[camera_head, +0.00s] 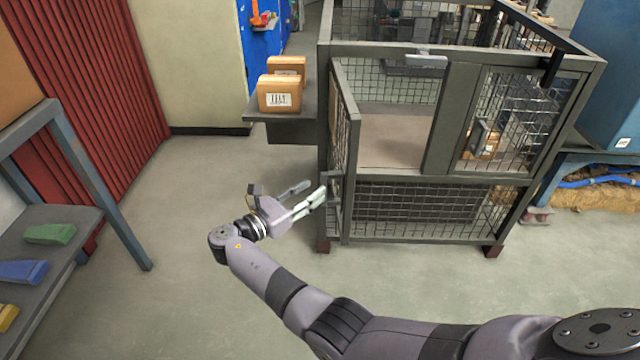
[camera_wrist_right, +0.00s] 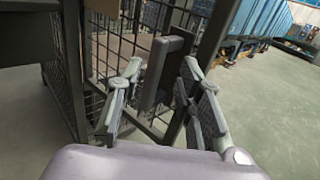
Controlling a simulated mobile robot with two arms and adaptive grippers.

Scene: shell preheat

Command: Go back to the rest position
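My right gripper (camera_head: 315,188) is in the middle of the head view, just left of the mesh cage (camera_head: 465,180). Its fingers are apart. In the right wrist view, the open fingers (camera_wrist_right: 160,92) stand on either side of a dark upright handle (camera_wrist_right: 162,72) on a mesh panel, with gaps visible; I cannot tell if they touch it. The mesh door panel (camera_head: 344,150) stands angled outward at the cage's left front, beside an opening. My right arm reaches in from the lower right. My left gripper is not in view.
Two cardboard boxes (camera_head: 280,95) sit on a shelf left of the cage. A rack (camera_head: 60,235) with coloured pieces stands at the left, before a red corrugated wall (camera_head: 100,90). The floor (camera_head: 190,290) between rack and cage is clear. A blue cabinet (camera_head: 605,80) is at right.

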